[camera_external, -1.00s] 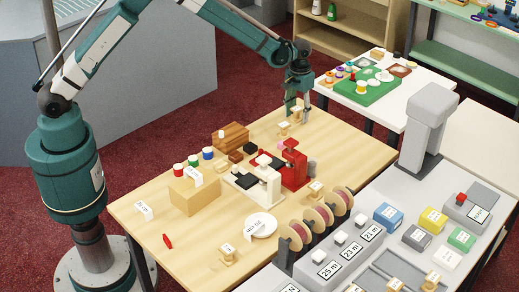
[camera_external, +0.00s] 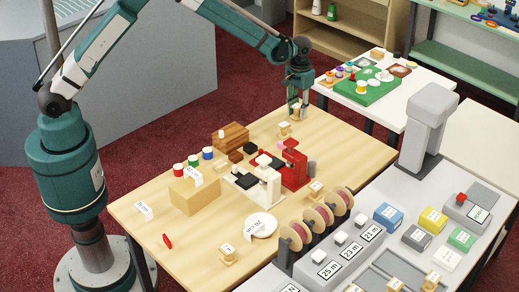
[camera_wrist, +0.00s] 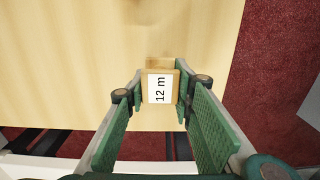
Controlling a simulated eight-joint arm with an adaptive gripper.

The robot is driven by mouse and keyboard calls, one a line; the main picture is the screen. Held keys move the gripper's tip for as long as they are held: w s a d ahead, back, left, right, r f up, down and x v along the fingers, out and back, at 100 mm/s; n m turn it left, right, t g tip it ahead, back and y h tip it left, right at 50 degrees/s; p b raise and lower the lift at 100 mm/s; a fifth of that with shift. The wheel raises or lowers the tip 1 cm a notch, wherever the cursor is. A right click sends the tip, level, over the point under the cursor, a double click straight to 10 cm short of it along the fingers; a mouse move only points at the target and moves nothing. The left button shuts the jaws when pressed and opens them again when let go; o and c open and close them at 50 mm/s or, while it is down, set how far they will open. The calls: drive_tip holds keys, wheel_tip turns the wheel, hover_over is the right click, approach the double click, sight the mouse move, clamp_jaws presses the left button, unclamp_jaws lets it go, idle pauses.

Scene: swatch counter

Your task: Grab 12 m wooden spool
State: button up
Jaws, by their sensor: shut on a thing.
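The 12 m wooden spool (camera_wrist: 160,66) shows in the wrist view as a small wooden piece with a white "12 m" label. It sits between the two green finger pads of my gripper (camera_wrist: 159,92), which is shut on it. In the external view my gripper (camera_external: 297,112) points down at the far corner of the wooden table (camera_external: 340,135) and mostly hides the spool. I cannot tell whether the spool touches the table. Another small wooden spool (camera_external: 284,130) stands just in front of it, to the left.
A brown wooden box (camera_external: 232,137) and a red device (camera_external: 294,166) stand nearer on the table. A white side table (camera_external: 408,90) with a green tray (camera_external: 369,95) is close on the right. The table edge is near my gripper.

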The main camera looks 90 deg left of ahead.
sight(298, 105)
drive_tip(key=shift+r+p, duration=0.4)
drive_tip(key=shift+r, duration=3.9)
